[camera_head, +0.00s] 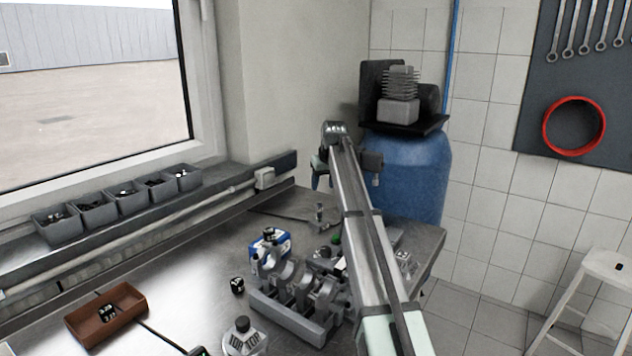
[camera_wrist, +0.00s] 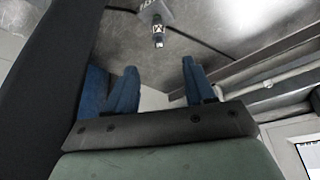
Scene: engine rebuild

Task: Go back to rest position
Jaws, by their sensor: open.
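My gripper (camera_wrist: 160,68) is open and empty in the wrist view, with its two blue fingers apart. In the head view my gripper (camera_head: 316,182) hangs small and partly hidden from the end of my raised arm, above the far part of the metal bench (camera_head: 190,268). A small part with a black-and-white marked block (camera_wrist: 158,38) lies on the bench beyond the fingertips in the wrist view, apart from them. Nothing touches the fingers.
A grey engine block (camera_head: 295,310) stands on the bench, partly behind my arm. A blue-and-white box (camera_head: 283,243), a dark cube (camera_head: 237,285) and a brown tray (camera_head: 78,326) are nearby. Grey bins (camera_head: 58,232) line the sill. A blue tank (camera_head: 412,180) stands behind.

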